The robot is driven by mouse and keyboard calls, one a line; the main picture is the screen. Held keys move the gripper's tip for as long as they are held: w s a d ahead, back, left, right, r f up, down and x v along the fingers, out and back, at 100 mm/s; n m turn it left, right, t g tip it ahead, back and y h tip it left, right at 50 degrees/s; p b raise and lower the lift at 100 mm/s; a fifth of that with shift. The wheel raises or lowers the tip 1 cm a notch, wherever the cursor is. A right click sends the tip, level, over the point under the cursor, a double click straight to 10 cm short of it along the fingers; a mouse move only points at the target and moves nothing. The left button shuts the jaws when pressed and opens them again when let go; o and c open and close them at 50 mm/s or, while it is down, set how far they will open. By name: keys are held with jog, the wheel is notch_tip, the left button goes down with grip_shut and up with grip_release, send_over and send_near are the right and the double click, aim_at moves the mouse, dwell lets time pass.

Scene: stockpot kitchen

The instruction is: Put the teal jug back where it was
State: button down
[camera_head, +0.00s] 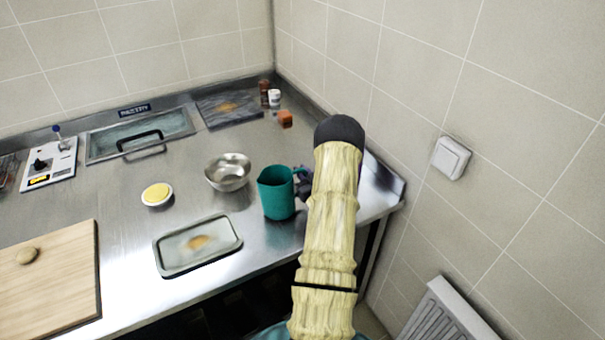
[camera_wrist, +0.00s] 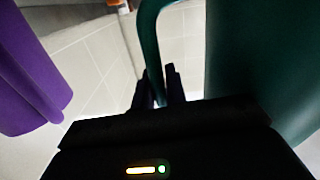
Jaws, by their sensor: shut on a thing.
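The teal jug (camera_head: 276,193) stands upright at the right part of the steel counter, its handle toward my arm. In the wrist view the jug's body (camera_wrist: 262,60) fills the right side and its handle (camera_wrist: 148,45) runs down between the fingers. My gripper (camera_wrist: 160,92) is shut on the handle. In the head view my gripper (camera_head: 303,182) is mostly hidden behind my arm. I cannot tell whether the jug's base touches the counter.
A metal bowl (camera_head: 228,172) is just left of the jug. A shallow tray (camera_head: 166,262) lies in front, near the counter edge. The tiled wall (camera_head: 400,90) is at right.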

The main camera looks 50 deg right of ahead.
jog(key=shift+f, duration=0.55)
jog(key=shift+f, duration=0.2)
jog(key=c, duration=1.4)
grip_release()
jog(key=shift+c, duration=0.2)
jog(key=shift+r, duration=0.1)
jog(key=b+v, duration=0.3)
jog(key=v, duration=0.9)
